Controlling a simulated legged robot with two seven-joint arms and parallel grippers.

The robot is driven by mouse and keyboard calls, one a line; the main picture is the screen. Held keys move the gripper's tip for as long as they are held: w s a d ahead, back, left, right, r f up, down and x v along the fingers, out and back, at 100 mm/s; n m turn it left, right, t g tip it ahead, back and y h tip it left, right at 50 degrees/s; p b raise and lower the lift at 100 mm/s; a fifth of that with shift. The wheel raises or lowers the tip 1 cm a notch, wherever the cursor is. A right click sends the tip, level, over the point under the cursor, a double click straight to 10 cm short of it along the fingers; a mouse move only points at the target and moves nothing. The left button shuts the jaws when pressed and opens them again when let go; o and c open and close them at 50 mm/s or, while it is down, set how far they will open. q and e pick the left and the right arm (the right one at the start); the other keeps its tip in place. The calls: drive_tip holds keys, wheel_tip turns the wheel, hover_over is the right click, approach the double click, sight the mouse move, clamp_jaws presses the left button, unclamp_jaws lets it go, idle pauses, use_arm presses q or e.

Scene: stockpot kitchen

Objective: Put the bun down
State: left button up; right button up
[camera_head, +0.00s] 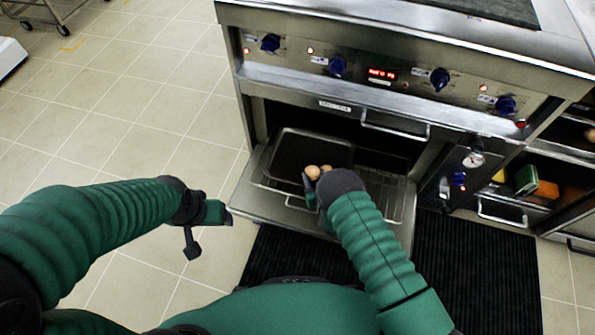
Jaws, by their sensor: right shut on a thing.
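A small light-brown bun (313,172) is at the fingers of my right gripper (311,187), which is shut on it. A second small brown rounded shape, perhaps another bun or part of the same one, shows right beside it. Both are over the near right part of a dark baking tray (298,150) in the open oven. I cannot tell whether the bun touches the tray. My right wrist hides part of the grip. My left gripper (212,232) is open and empty, left of the oven door.
The oven door (252,192) is folded down, with a wire rack (385,195) above it. The control panel (410,85) with blue knobs overhangs the opening. Dark mats (470,280) lie on the tiled floor. Shelves with colored items (545,190) stand at the right.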

drive_tip(key=w+a+b, duration=0.1)
drive_tip(key=w, duration=0.1)
drive_tip(key=w+a+f+b, duration=0.1)
drive_tip(key=w+a, duration=0.1)
drive_tip(key=w+a+b, duration=0.1)
drive_tip(key=w, duration=0.1)
drive_tip(key=shift+w+a+f+b, duration=0.15)
drive_tip(key=shift+w+a+b, duration=0.15)
drive_tip(key=shift+w+a, duration=0.1)
drive_tip(key=shift+w+a+f, duration=0.15)
drive_tip(key=shift+a+f, duration=0.05)
drive_tip(key=shift+f, duration=0.05)
wheel_tip(320, 180, down, 3)
drive_tip(key=b, duration=0.2)
drive_tip(key=shift+a+b, duration=0.1)
drive_tip(key=shift+b, duration=0.25)
drive_tip(key=shift+r, duration=0.1)
drive_tip(key=o, duration=1.3)
drive_tip(key=shift+o, duration=0.2)
